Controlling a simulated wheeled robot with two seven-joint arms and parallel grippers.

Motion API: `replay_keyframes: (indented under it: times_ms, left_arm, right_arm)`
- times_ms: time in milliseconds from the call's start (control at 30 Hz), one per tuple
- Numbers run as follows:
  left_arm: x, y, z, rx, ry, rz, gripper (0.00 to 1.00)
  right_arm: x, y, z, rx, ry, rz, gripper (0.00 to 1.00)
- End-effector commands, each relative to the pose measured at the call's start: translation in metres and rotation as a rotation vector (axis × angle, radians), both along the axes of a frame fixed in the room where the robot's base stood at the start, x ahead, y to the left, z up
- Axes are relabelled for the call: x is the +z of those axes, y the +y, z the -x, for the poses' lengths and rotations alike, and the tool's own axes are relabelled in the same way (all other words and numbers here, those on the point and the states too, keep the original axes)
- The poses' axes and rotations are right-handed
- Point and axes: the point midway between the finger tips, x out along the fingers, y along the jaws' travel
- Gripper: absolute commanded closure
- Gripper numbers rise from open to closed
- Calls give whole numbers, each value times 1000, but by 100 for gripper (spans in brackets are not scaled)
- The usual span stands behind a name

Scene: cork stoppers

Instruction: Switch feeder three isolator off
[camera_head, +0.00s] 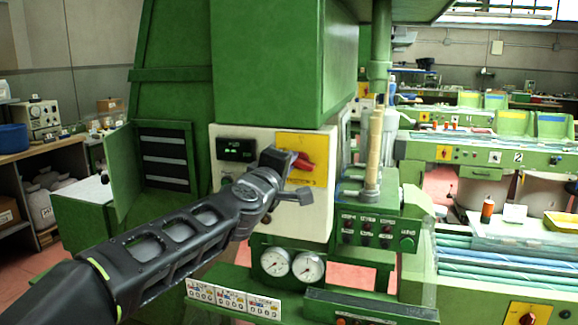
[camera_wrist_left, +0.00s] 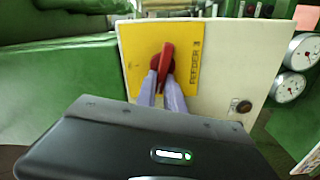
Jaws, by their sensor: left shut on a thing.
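The feeder three isolator is a red rotary handle (camera_head: 304,162) on a yellow plate (camera_head: 318,145), on the front of a cream box on the green machine. In the left wrist view the handle (camera_wrist_left: 166,60) stands out from the yellow plate (camera_wrist_left: 190,46), which reads "FEEDER 3". The handle lies roughly along the line of that lettering, slightly tilted. My left gripper (camera_head: 291,163) reaches it from the left. Its two fingers (camera_wrist_left: 161,82) are shut on the handle's near end. They hide part of the handle and plate. My right gripper is in neither view.
A dark display (camera_head: 237,150) sits left of the isolator. Two round gauges (camera_head: 291,265) are below the box. A green control box (camera_head: 375,233) with buttons juts out at the right. An open green cabinet door (camera_head: 124,168) stands at the left. Another red knob (camera_head: 528,318) is at bottom right.

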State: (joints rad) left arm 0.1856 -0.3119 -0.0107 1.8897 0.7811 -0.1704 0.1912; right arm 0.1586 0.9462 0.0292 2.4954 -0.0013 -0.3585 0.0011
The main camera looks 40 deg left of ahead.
Motion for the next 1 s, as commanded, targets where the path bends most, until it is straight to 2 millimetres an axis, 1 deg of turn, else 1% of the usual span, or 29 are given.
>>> replay_keyframes:
  times_ms: [200, 400, 600, 933, 967, 1000]
  left_arm:
    - [-5, 0, 0, -1, -50, 146, 100]
    - [-6, 1, 0, -1, -77, 226, 100]
    - [-6, 1, 0, 0, -88, 257, 100]
    - [-6, 1, 0, 0, -89, 260, 100]
    - [-6, 1, 0, 1, -88, 261, 87]
    - [-6, 1, 0, 0, -89, 260, 83]
  right_arm:
    - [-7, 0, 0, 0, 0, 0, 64]
    - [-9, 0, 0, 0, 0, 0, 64]
    - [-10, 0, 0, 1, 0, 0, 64]
    - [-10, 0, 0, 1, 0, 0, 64]
    - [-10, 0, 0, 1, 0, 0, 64]
    - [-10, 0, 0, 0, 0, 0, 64]
